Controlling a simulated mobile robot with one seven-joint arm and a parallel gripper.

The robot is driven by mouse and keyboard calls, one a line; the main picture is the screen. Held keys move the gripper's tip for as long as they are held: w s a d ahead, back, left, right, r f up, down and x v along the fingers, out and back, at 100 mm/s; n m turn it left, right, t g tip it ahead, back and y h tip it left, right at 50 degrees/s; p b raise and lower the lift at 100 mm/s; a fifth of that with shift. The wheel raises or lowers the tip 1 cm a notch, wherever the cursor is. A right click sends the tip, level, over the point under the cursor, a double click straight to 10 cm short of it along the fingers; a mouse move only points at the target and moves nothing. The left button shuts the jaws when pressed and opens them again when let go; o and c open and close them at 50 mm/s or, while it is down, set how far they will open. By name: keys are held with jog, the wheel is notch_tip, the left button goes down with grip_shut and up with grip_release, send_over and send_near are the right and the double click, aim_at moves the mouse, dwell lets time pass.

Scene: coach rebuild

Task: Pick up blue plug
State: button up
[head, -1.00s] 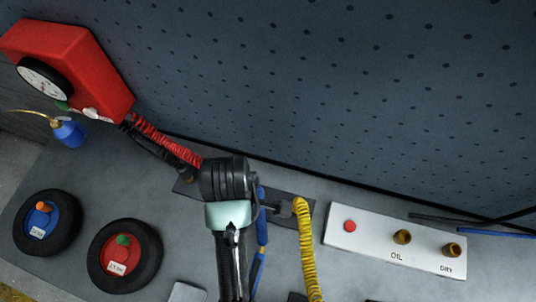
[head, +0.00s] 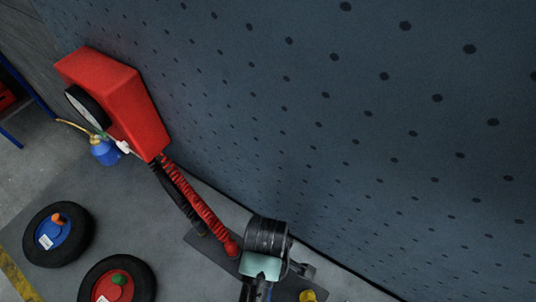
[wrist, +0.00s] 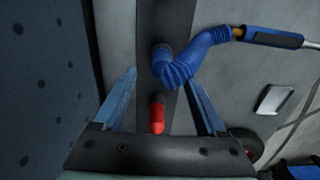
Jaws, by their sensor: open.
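The blue plug (wrist: 162,56) shows in the wrist view, standing on a dark strip (wrist: 148,20). A ribbed blue sleeve (wrist: 180,70) bends from it to the right. My gripper (wrist: 162,78) is open, one finger to each side of the line to the plug. The plug lies ahead, around the level of the fingertips in the picture; I see no contact. A red, round-ended piece (wrist: 157,112) shows between the fingers, closer to the palm. In the head view my arm's end hides the blue plug.
In the head view a red gauge box (head: 115,95) has red (head: 198,195) and black (head: 180,200) hoses running to the strip. Two small wheels (head: 60,255) (head: 135,270) lie at lower left. A pegboard wall (head: 350,120) rises behind. A pale plate (wrist: 273,99) lies at right in the wrist view.

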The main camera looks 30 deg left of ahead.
jog(key=shift+s+d+f+p, duration=0.1)
jog(key=shift+f+p, duration=0.25)
jog(key=shift+f, duration=0.95)
jog(key=shift+s+d+f+p, duration=0.1)
jog(key=shift+f+p, duration=0.25)
jog(key=shift+f, duration=0.9)
grip_shut()
